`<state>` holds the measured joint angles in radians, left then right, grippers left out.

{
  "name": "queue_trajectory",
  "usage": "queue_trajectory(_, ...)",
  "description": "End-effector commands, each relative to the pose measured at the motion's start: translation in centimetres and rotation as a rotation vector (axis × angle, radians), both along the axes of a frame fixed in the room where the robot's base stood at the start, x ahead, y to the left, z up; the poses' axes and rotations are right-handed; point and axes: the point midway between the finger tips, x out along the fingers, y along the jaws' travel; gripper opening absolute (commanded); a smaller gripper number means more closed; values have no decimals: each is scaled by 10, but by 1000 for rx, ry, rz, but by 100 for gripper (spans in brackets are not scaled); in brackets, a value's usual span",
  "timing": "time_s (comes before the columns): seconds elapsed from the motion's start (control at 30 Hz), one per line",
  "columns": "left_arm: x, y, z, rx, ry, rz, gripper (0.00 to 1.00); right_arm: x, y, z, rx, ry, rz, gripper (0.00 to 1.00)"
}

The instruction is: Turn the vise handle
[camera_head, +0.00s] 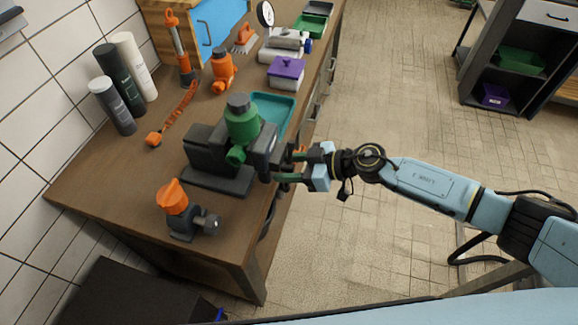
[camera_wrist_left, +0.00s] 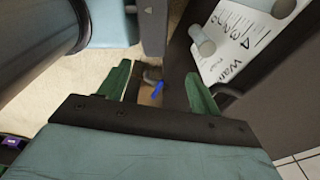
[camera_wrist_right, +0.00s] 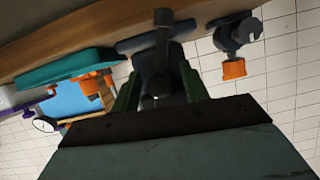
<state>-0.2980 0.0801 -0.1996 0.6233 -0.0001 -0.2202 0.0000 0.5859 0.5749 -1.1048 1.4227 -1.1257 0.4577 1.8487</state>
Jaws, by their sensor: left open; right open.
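A dark grey vise (camera_head: 207,150) stands on the wooden bench near its front edge, with a green valve-like part (camera_head: 241,122) at its jaws. In the right wrist view, the vise handle (camera_wrist_right: 162,50) is a dark upright bar ahead of my fingers, roughly in line with the gap. My right gripper (camera_head: 288,167) is at the vise's front side, open; its green fingers also show in the right wrist view (camera_wrist_right: 160,88). Whether they touch the handle is unclear. My left gripper (camera_wrist_left: 158,84) is open and empty, seen only in the left wrist view.
The wooden bench (camera_head: 90,195) also holds an orange-topped valve (camera_head: 174,197), a teal tray (camera_head: 273,110), a purple-lidded box (camera_head: 286,71) and several bottles (camera_head: 118,88) by the tiled wall. The floor (camera_head: 400,110) right of the bench is open. A dark shelf unit (camera_head: 485,65) stands far right.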

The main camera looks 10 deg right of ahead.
Motion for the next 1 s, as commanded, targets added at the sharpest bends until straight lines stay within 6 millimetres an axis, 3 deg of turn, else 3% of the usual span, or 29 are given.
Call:
queue_trajectory(0.2, 0, 0, 0, 0, 1, 0, 64, 0, 0, 0, 0, 0, 0, 42)
queue_trajectory(0.53, -2, 0, 0, 1, 4, 0, 64, 0, 0, 0, 0, 0, 0, 0)
queue_trajectory(0.77, -3, 0, 2, 1, 5, -1, 64, 0, 0, 1, 3, 7, 0, 0)
queue_trajectory(1.0, -4, 0, 25, 1, 7, -1, 64, 0, 0, 4, 59, 151, 0, 0)
